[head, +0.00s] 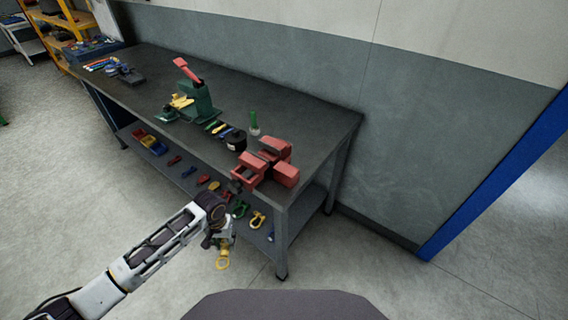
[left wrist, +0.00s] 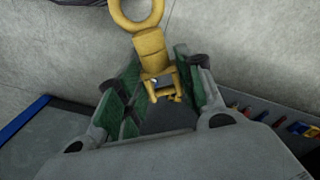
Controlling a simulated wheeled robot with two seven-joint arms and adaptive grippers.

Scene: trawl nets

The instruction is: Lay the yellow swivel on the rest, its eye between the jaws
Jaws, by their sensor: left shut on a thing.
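My left gripper (head: 219,240) is in front of the bench's near long side, away from the tabletop. It is shut on the yellow swivel (head: 223,263), whose ring eye hangs below the fingers. In the left wrist view the swivel (left wrist: 151,48) sits between the green-padded fingers, its round eye pointing away from the palm. A red vise (head: 285,174) stands at the near right end of the bench. A green hand press (head: 201,103) with a raised red lever stands further back, with a yellow piece on it. I cannot tell which part is the rest. My right gripper is not in view.
The dark bench (head: 310,112) has small tools and a black round pot (head: 236,141) between press and vise. A green-topped bottle (head: 254,124) stands by the vise. The lower shelf (head: 176,170) holds coloured shackles and bins. The floor in front is clear.

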